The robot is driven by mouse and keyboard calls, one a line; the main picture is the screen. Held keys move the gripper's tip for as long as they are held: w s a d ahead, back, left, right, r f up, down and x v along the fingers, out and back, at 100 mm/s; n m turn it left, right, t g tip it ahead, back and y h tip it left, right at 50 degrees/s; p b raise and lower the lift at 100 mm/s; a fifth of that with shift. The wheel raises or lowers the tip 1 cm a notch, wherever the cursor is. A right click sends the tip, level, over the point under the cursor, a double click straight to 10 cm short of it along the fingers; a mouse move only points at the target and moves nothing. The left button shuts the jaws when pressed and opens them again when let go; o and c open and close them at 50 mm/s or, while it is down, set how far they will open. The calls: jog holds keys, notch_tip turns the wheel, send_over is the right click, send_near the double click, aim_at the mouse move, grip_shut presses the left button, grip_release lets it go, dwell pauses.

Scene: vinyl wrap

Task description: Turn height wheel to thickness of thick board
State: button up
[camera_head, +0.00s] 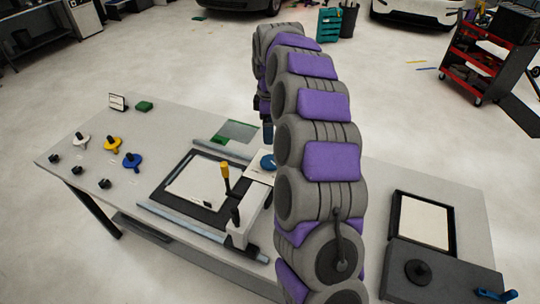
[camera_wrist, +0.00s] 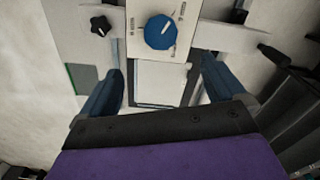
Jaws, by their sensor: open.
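The blue height wheel (camera_wrist: 160,32) with a white pointer mark sits on a white plate (camera_wrist: 186,12) with small printed marks, which I cannot read. In the head view the wheel (camera_head: 267,162) is partly hidden behind my arm. My gripper (camera_wrist: 163,88) is open, its two dark blue fingers apart and empty. The wheel lies beyond the fingertips in the wrist view, between their lines and not touched. In the head view my gripper (camera_head: 267,132) shows only in part beside my arm. A white board (camera_head: 203,187) lies in a black frame on the table; I cannot tell its thickness.
The grey table (camera_head: 70,140) carries white, yellow and blue knobs (camera_head: 132,160) at left. A yellow-topped lever (camera_head: 226,178) stands near the wheel. A black knob (camera_wrist: 100,26) lies left of it. A dark box (camera_head: 440,272) and framed panel (camera_head: 423,220) are at right.

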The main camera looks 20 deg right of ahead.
aim_at(270, 160)
notch_tip(270, 160, down, 14)
jog(key=shift+f+b, duration=0.25)
jog(key=shift+b, duration=0.2)
jog(key=c, duration=1)
